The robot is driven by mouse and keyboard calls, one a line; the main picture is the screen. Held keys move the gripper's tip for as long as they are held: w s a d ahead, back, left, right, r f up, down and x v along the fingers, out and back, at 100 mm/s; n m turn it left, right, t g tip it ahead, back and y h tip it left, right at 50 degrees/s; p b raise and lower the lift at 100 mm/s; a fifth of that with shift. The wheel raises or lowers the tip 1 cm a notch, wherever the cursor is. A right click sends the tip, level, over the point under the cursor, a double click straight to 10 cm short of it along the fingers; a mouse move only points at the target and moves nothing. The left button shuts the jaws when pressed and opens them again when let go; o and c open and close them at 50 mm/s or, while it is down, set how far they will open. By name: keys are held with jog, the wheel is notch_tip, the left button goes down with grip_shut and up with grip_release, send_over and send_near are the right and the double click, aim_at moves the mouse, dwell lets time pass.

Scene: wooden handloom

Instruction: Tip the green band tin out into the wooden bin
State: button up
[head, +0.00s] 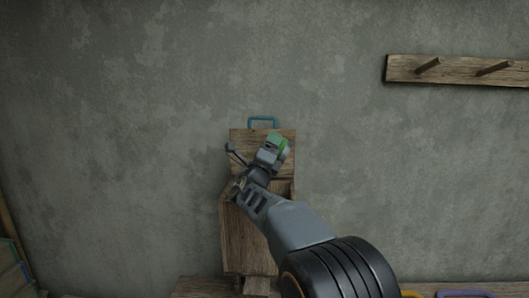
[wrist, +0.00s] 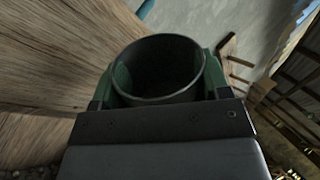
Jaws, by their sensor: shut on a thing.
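The green band tin (head: 284,147) is in my gripper (head: 270,156), held high in front of the wooden bin's raised board. In the wrist view my gripper (wrist: 158,88) is shut on the tin (wrist: 158,50), with a green finger on each side. The tin's round open mouth shows; its inside looks dark and I cannot make out contents. The tin looks tilted. The wooden bin (head: 243,238) stands against the wall, with an upright board carrying a blue handle (head: 263,120) behind it. My arm hides part of the bin and its opening.
A wooden peg rail (head: 455,71) is on the grey wall at upper right. A yellow handle (head: 410,294) and a purple handle (head: 465,294) show at the bottom edge. Panels with coloured edges (head: 18,268) stand at lower left. Wooden boards (wrist: 60,60) fill the left of the wrist view.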

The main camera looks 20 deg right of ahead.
jog(key=m+g, duration=0.1)
jog(key=m, duration=0.1)
jog(key=r+m+g+h+p, duration=0.1)
jog(key=m, duration=0.1)
jog(key=shift+m+g, duration=0.3)
jog(key=shift+g, duration=0.1)
jog(key=m+g, duration=0.1)
jog(key=m, duration=0.1)
jog(key=r+m+g+p, duration=0.1)
jog(key=m, duration=0.1)
jog(key=shift+s+d+m, duration=0.15)
jog(key=shift+d+m, duration=0.05)
jog(key=shift+m, duration=0.1)
jog(key=m+g+p, duration=0.1)
jog(key=m, duration=0.1)
jog(key=m+g+y, duration=0.1)
jog(key=m, duration=0.1)
jog(key=shift+a+f+g+p, duration=0.2)
jog(key=shift+g+p, duration=0.1)
jog(key=shift+p, duration=0.05)
jog(key=shift+f+m+y, duration=0.25)
jog(key=shift+m+y, duration=0.35)
jog(key=shift+m, duration=0.6)
jog(key=shift+g, duration=0.4)
